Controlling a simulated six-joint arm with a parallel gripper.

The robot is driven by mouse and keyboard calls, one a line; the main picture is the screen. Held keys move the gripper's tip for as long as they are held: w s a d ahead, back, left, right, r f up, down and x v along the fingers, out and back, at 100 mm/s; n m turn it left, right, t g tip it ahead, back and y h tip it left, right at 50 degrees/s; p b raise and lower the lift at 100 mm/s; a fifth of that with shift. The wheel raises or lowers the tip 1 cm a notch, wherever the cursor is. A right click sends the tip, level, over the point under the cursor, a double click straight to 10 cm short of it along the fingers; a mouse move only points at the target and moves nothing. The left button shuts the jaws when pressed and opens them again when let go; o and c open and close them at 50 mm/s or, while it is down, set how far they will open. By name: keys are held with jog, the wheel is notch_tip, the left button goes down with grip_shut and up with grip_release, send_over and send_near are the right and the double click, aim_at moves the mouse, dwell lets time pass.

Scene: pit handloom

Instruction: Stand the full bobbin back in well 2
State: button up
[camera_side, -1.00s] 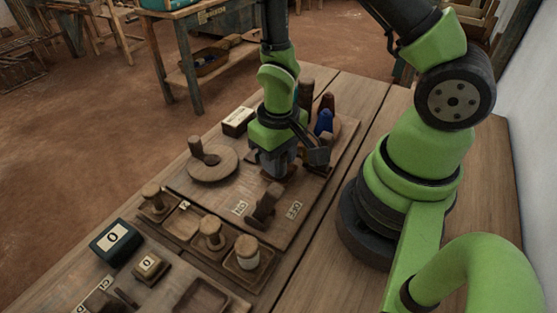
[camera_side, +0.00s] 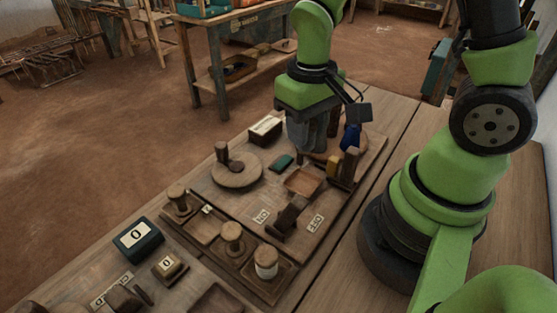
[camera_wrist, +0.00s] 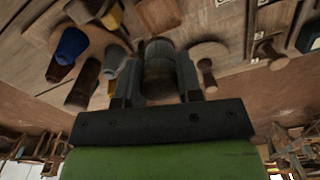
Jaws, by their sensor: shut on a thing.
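My gripper (camera_side: 311,135) hangs above the far part of the board. In the wrist view, its fingers (camera_wrist: 158,84) are shut on a dark brown, barrel-shaped thing (camera_wrist: 158,62), seemingly the full bobbin. In the side view the fingers mostly hide it. The row of wells (camera_side: 205,228) is nearer the camera, left of and below my gripper. Its second well from the far end looks empty. Bobbins stand in the others: one at the far end (camera_side: 178,200), one past the empty well (camera_side: 232,236) and one with a pale band (camera_side: 266,262).
A small square tray (camera_side: 303,182) lies empty below my gripper. A round wooden base with a peg (camera_side: 237,171) stands to its left. A blue cone (camera_side: 352,137), a yellow piece (camera_side: 333,165) and dark posts (camera_side: 348,168) crowd the right. A marked holder (camera_side: 285,219) is nearer.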

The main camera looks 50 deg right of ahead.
jog(key=shift+r, duration=0.2)
jog(key=shift+w+a, duration=0.15)
jog(key=w+a, duration=0.4)
jog(key=a, duration=0.4)
jog(key=w+a, duration=0.4)
jog(key=a, duration=0.5)
notch_tip(320, 180, down, 6)
jog(key=shift+a+r, duration=0.1)
jog(key=shift+f, duration=2.45)
jog(key=shift+f, duration=0.1)
jog(key=o, duration=0.9)
jog(key=shift+o, duration=0.2)
